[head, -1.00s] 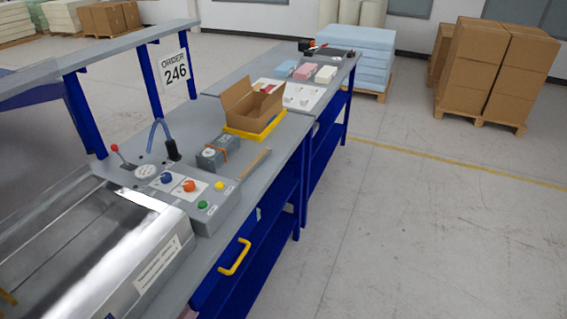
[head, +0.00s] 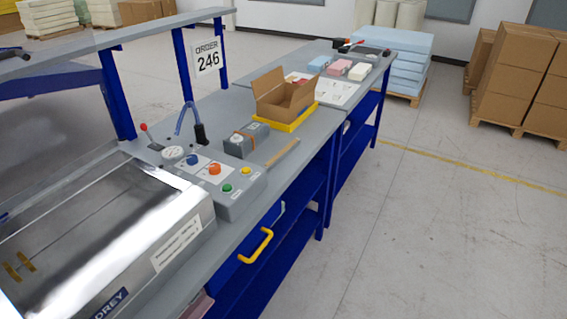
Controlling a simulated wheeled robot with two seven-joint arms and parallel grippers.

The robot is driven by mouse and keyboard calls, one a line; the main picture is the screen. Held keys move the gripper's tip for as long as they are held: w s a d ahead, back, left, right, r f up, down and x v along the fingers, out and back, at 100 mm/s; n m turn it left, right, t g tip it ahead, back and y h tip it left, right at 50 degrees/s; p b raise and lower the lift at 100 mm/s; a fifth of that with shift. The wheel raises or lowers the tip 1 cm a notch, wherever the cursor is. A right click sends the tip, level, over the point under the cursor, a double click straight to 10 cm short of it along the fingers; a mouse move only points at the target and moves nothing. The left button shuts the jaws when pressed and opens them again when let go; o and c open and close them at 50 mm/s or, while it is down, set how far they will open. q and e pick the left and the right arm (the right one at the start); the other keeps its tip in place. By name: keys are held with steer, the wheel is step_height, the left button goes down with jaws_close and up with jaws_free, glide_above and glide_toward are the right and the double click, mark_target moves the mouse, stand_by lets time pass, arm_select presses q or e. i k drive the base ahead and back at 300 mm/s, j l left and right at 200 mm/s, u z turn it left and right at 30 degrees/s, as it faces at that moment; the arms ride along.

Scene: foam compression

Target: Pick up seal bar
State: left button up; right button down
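No part of the scene is clearly labelled as the seal bar. A slim tan bar (head: 283,152) lies flat near the front edge of the workbench, right of a small grey box with an orange band (head: 246,140). At lower left is a shiny metal machine (head: 100,225) with a label on its front. Small brass-coloured pieces (head: 19,267) show on its top; I cannot tell whether they belong to a seal bar. Neither of my grippers is in view.
A control panel (head: 215,180) with coloured knobs and a red-tipped lever adjoins the machine. An open cardboard box (head: 285,98) stands in a yellow tray (head: 290,123). A yellow drawer handle (head: 257,246) juts from the bench front. The floor at right (head: 430,240) is clear.

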mark_target(271, 164)
steer(key=u, duration=1.25)
steer(key=z, duration=1.25)
steer(key=i+l, duration=0.2)
steer(key=l, duration=0.25)
steer(key=i+l+z, duration=0.15)
steer(key=l, duration=0.25)
steer(key=i+l, duration=0.25)
steer(key=l, duration=0.15)
steer(key=i+l+z, duration=0.1)
steer(key=i+l, duration=0.15)
steer(key=l, duration=0.15)
